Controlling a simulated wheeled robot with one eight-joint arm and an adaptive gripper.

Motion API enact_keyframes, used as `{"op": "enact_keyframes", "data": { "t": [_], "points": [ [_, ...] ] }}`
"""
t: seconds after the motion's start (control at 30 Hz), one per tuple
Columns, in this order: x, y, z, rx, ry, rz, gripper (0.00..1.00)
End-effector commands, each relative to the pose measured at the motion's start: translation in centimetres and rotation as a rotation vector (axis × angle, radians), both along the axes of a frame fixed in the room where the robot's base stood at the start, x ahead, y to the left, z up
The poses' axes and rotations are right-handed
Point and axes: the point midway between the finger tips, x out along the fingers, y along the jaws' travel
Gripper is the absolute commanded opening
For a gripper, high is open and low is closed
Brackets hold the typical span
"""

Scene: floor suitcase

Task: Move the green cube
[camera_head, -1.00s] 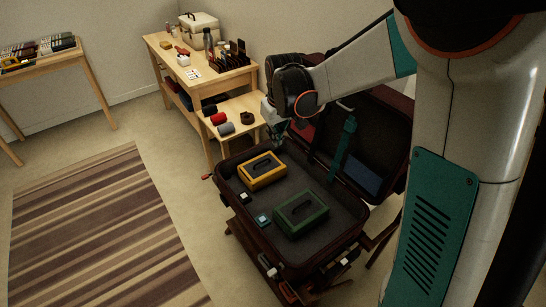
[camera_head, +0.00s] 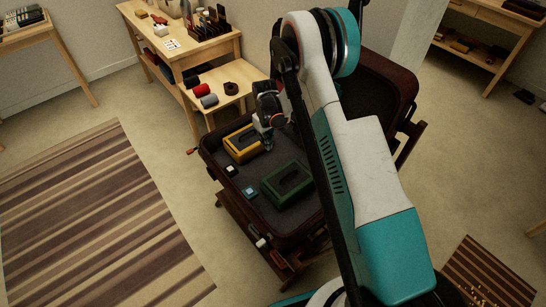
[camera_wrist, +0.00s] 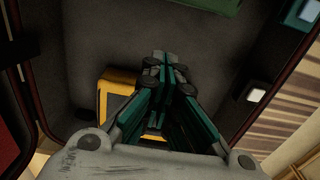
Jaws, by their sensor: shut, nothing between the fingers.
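A small teal-green cube (camera_head: 249,191) with a paler top lies in the open suitcase (camera_head: 290,242), near its front left wall. It also shows at the upper right corner of the wrist view (camera_wrist: 303,14). A larger dark green box (camera_head: 287,185) with a recessed top lies to its right. My gripper (camera_head: 268,146) is over the suitcase, beside the right end of a yellow box (camera_head: 242,143). Its fingers (camera_wrist: 170,62) are shut and empty, apart from the cube. In the wrist view the yellow box (camera_wrist: 116,92) is partly hidden behind the fingers.
A small white-topped piece (camera_head: 231,170) lies by the suitcase's left wall. The raised lid (camera_head: 385,85) stands behind, partly hidden by my arm. A wooden bench (camera_head: 215,90) with rolls stands behind left. A striped rug (camera_head: 95,215) covers the left floor.

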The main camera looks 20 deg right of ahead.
Motion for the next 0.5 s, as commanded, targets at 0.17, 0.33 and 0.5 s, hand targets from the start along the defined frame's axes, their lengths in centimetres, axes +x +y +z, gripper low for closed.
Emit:
{"op": "enact_keyframes", "data": {
  "t": [0.17, 0.33, 0.5],
  "points": [
    [0.0, 0.0, -2.4, 0.0, 0.0, 0.0, 0.0],
    [0.0, 0.0, -5.7, 0.0, 0.0, 0.0, 0.0],
    [0.0, 0.0, -8.7, 0.0, -0.001, 0.0, 0.0]
  ]
}}
